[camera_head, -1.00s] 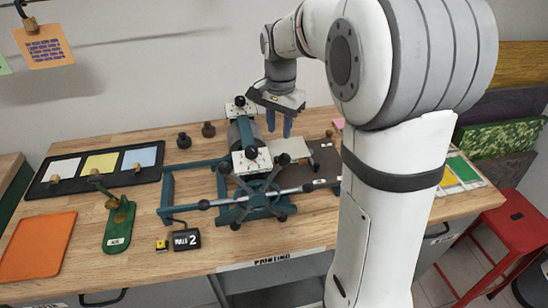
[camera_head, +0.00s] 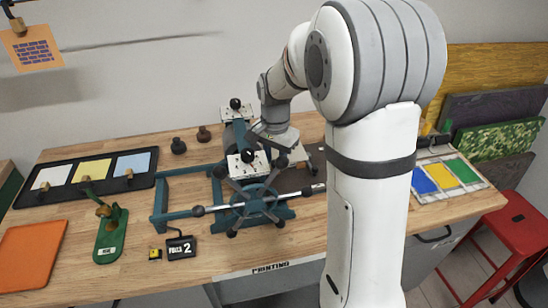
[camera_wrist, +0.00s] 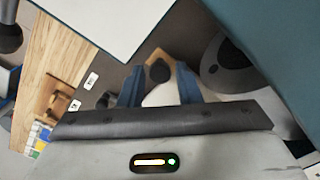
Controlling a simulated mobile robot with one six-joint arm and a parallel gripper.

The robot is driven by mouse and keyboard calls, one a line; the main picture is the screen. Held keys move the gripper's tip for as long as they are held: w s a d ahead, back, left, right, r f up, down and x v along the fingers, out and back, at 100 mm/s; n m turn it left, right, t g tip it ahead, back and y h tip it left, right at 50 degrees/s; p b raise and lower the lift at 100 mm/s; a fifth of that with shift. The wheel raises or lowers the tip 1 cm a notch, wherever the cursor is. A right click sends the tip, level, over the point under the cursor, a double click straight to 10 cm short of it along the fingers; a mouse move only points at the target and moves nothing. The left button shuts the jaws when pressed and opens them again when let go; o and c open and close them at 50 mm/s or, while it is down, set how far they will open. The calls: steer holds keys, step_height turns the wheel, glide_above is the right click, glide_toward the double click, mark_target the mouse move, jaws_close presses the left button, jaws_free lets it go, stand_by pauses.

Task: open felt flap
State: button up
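The etching press (camera_head: 240,165), with a teal frame, a spoked wheel and dark knobs, stands on the wooden bench. My gripper (camera_wrist: 160,88) is low over the press; in the head view its fingertips are hidden. In the wrist view its two blue fingers stand apart, with a pale patch, a dark knob (camera_wrist: 160,70) and a tan piece showing between or just beyond them. Whether the fingers touch anything cannot be told. A dark grey flat bed (camera_head: 318,155) shows beside my gripper, mostly covered by my arm. I cannot clearly make out the felt flap.
A black tray (camera_head: 50,198) with white, yellow and blue sheets lies at the left. A coloured panel (camera_head: 440,178) and red stool (camera_head: 505,225) are right.

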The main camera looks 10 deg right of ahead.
jaws_close()
stand_by(0.5)
